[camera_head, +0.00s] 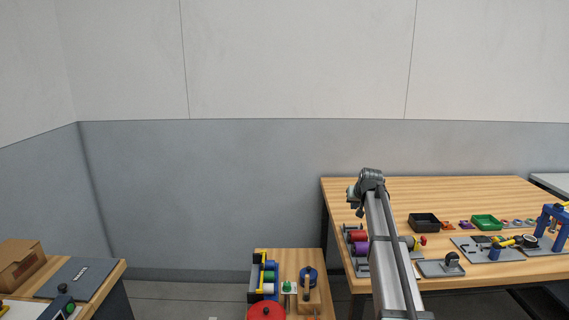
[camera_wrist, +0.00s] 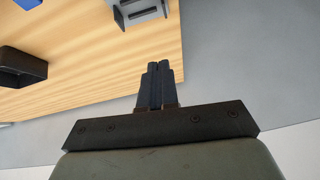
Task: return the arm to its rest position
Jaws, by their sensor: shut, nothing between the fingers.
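My gripper (camera_wrist: 158,82) shows in the wrist view with its two dark fingers together and nothing between them. In that view the fingertips lie, in the picture, over the boundary between the wooden table and the grey background, and they touch nothing that I can see. In the head view my arm reaches up from the lower right across the left part of the large wooden table (camera_head: 460,190). Its far end is above the table's left side. The fingers are too small there to make out.
On the large table stand a black tray (camera_head: 424,222), a green tray (camera_head: 487,222), a blue press (camera_head: 553,220) and a rack of coloured spools (camera_head: 357,240), partly behind my arm. A small wooden stand (camera_head: 318,262) and a left bench with a cardboard box (camera_head: 18,262) are lower.

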